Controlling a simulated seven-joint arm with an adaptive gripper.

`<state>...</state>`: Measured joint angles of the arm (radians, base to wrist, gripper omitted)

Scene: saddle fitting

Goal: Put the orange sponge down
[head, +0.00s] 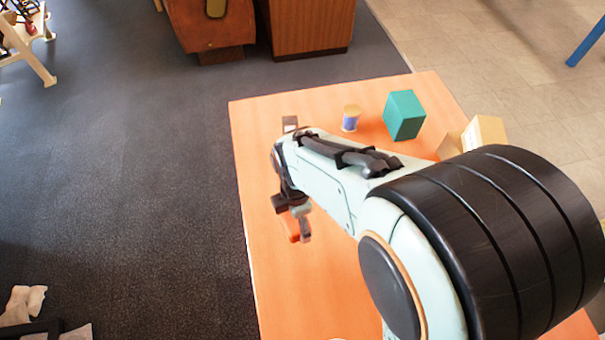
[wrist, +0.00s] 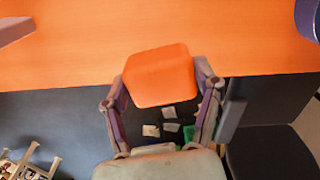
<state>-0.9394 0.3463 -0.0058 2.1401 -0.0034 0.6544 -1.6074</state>
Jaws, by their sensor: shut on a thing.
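The orange sponge (wrist: 160,76) is held between the two fingers of my gripper (wrist: 161,84) in the wrist view. The gripper is shut on its sides. In the head view a small part of the sponge (head: 289,227) shows below my gripper (head: 294,222), near the left edge of the orange table (head: 330,270). The rest of it is hidden by the gripper. In the wrist view the sponge overlaps both the table's edge and the dark floor behind it. How high it is above the table is hard to tell.
On the table's far part stand a spool (head: 351,118), a teal box (head: 404,115) and a tan box (head: 484,133). A small grey item (head: 290,123) is at the far left. My arm covers the table's right side. Bare table lies in front of the gripper.

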